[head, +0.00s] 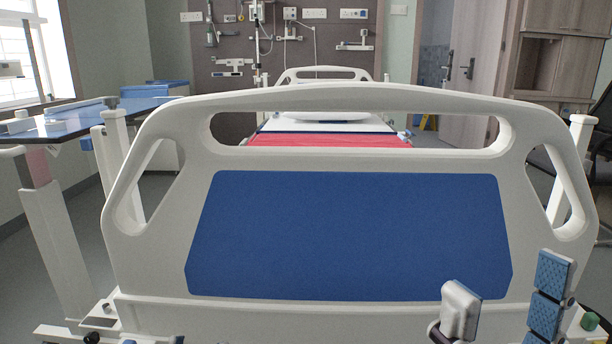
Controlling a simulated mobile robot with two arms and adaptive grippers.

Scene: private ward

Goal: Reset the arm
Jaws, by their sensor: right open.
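My right gripper (508,280) is at the bottom right of the head view, in front of the bed's footboard. One finger shows its white back, and the other shows blue textured pads. The two fingers are wide apart with nothing between them. The rest of my right arm is below the picture. My left gripper and left arm are not in view.
The white footboard (330,104) with a blue panel (350,235) fills the middle. Behind it is the bed with a red cover (325,140). An overbed table (80,120) stands at left. A dark chair (603,125) and an open door (474,80) are at right.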

